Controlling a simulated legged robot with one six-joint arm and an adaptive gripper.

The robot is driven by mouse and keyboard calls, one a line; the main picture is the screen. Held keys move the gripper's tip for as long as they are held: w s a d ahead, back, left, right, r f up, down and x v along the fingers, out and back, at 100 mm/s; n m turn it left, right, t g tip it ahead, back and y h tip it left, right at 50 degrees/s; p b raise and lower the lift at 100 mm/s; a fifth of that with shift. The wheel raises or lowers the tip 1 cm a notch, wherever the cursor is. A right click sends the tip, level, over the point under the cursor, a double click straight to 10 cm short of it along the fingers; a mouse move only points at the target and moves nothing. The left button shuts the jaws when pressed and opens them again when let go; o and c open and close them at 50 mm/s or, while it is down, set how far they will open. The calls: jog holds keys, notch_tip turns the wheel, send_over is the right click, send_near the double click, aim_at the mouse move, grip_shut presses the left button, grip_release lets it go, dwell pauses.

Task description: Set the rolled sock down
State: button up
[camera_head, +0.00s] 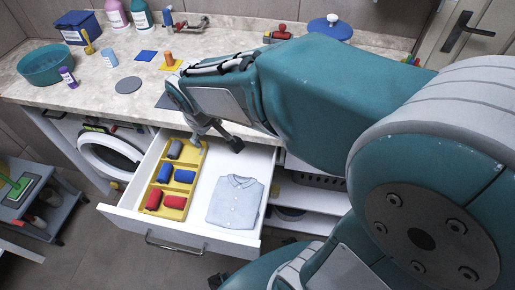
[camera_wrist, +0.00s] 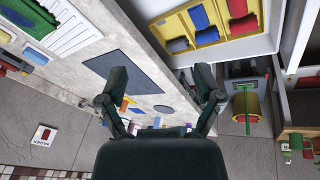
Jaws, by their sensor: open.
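A yellow divided tray (camera_head: 154,179) lies in the left part of the open white drawer. A grey rolled sock (camera_head: 176,149) rests in its far compartment. Two blue rolled socks (camera_head: 185,176) lie in the middle one and two red rolled socks (camera_head: 175,202) in the near one. My gripper (camera_head: 217,143) is open above the far edge of the drawer, to the right of the grey sock and apart from it. In the wrist view my open gripper (camera_wrist: 160,86) has nothing between its fingers, and the tray (camera_wrist: 165,28) shows at the upper right.
A folded light-blue shirt (camera_head: 236,203) lies in the drawer (camera_head: 185,234), right of the tray. The counter (camera_head: 105,88) behind holds a teal basin (camera_head: 46,66), bottles and small coloured items. A washing machine (camera_head: 103,152) stands at left below it.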

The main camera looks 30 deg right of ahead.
jog(key=s+d+r+m+t, duration=0.1)
jog(key=s+d+r+m, duration=0.1)
jog(key=s, duration=0.5)
jog(key=s+d+r+m+y, duration=0.1)
jog(key=s+d+r+m, duration=0.2)
jog(key=s, duration=0.4)
jog(key=shift+s+d+r+t, duration=0.3)
jog(key=shift+r+t, duration=0.1)
jog(key=shift+r, duration=0.35)
